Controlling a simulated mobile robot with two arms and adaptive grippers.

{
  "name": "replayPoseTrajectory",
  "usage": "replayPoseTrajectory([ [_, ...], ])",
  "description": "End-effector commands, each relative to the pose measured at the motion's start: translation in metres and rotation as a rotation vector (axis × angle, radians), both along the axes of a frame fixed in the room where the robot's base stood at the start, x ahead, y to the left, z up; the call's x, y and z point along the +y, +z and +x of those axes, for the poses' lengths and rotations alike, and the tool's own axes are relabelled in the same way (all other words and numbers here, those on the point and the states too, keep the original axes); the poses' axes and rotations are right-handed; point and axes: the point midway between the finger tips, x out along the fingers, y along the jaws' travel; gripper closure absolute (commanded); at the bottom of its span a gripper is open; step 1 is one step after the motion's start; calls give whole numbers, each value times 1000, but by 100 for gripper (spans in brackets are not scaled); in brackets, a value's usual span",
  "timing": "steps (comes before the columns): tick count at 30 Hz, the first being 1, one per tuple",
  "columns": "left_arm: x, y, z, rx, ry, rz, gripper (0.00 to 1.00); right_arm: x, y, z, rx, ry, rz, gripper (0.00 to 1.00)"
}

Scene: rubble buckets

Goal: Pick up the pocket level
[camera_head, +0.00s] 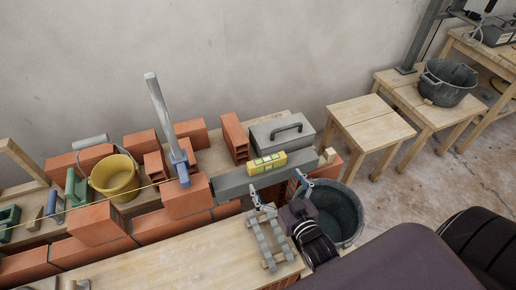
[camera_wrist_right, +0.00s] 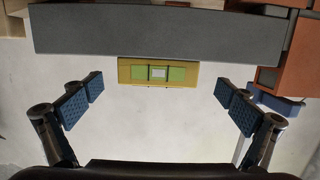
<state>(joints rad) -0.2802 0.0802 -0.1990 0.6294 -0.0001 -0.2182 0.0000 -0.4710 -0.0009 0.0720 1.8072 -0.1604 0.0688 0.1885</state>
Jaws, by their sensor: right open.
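The pocket level (camera_head: 267,163), a small yellow bar with a green middle, is on the long grey block (camera_head: 236,184), in front of a grey toolbox. In the right wrist view the level (camera_wrist_right: 124,71) is centred at the edge of the grey block (camera_wrist_right: 160,32). My right gripper (camera_head: 280,188) is open and empty, on the near side of the block. In the wrist view its two blue-padded fingers (camera_wrist_right: 160,92) are wide apart, to the left and right of the level, not touching it. My left gripper is not in view.
The grey toolbox (camera_head: 270,141) stands behind the level. Orange bricks (camera_head: 187,199) and a blue-handled tool (camera_head: 180,163) are to the left, with a yellow bucket (camera_head: 116,180) farther left. A dark bucket (camera_head: 350,210) is at the right. A wooden table (camera_head: 170,262) is in front.

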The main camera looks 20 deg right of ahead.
Motion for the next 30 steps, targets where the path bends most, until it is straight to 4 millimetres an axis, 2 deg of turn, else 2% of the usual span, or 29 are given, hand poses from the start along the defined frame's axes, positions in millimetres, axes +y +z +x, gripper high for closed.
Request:
replayPoseTrajectory([
  [1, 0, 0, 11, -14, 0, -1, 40, 0, -1, 0, -8, 0, 1, 0],
  [3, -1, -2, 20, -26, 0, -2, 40, -1, -2, 4, -16, 1, 1, 0],
  [5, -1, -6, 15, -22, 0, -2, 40, -1, -3, 10, -19, 2, 1, 0],
  [12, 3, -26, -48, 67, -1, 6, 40, -3, -10, 34, -19, 2, 0, 0],
  [15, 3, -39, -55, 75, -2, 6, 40, -5, -16, 47, -20, 2, 0, 0],
  [17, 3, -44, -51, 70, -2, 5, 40, -6, -18, 55, -21, 2, 0, 0],
  [21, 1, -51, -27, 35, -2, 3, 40, -7, -19, 71, -18, 2, 0, 0],
  [24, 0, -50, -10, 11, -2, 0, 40, -7, -18, 75, -16, 2, 0, 0],
  [27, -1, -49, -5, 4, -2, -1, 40, -7, -17, 76, -15, 2, 1, 0],
  [30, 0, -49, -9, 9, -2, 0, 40, -7, -17, 75, -16, 2, 1, 0],
])
